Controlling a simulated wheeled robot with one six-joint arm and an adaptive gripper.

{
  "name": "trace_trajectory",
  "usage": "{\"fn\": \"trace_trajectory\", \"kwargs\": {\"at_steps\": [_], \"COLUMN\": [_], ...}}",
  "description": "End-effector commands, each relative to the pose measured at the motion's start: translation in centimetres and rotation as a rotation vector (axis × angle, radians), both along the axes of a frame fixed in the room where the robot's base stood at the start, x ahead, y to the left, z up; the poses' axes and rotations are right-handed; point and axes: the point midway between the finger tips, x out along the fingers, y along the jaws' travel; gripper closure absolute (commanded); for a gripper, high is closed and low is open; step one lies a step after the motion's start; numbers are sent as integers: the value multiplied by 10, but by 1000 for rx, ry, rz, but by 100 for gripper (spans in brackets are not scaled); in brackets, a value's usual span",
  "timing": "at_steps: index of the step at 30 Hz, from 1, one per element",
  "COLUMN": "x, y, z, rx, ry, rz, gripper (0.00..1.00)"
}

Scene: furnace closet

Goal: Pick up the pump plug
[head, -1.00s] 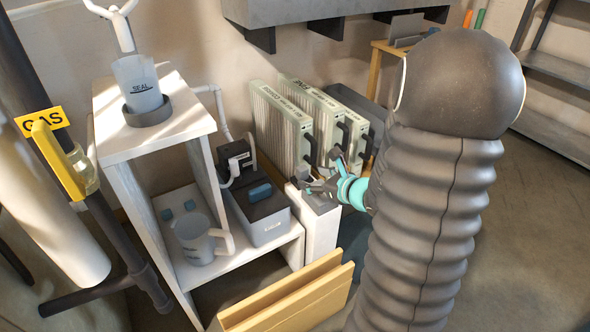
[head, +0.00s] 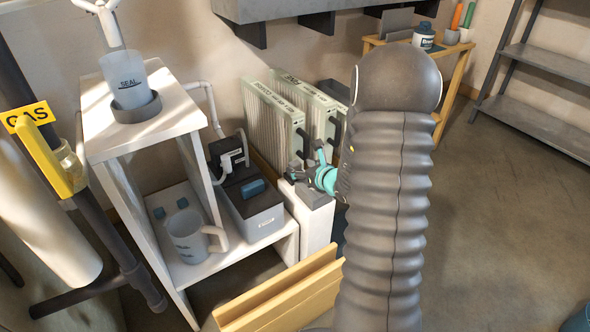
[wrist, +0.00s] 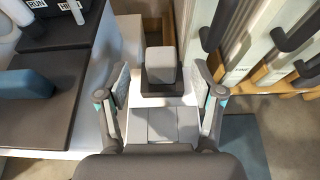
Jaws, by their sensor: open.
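A light grey block on a dark base, which looks like the pump plug (wrist: 161,65), stands upright on top of a narrow white post (head: 305,205). My gripper (wrist: 160,78) is open in the wrist view, with one finger to the left of the block and one to the right. Gaps show between the block and both fingers, so it is not held. In the head view my gripper (head: 304,170) is low over the post top, and the block is hard to make out there behind the fingers.
A shelf unit (head: 150,135) at left holds a SEAL cup (head: 130,82), a mug (head: 190,240) and a grey box (head: 255,210). Pale filter panels (head: 272,120) with dark handles stand close behind the post. Yellow boards (head: 285,300) stand in front. Open floor lies at right.

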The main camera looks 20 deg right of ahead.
Motion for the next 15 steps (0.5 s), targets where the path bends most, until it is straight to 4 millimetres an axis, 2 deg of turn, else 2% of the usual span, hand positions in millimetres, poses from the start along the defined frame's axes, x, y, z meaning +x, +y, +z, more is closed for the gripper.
{"fn": "trace_trajectory", "kwargs": {"at_steps": [7, 15], "x": [32, 39], "y": [6, 6], "z": [-12, -14], "rx": [1, 0], "ry": [1, 0], "rz": [2, 0], "gripper": [33, 33]}}
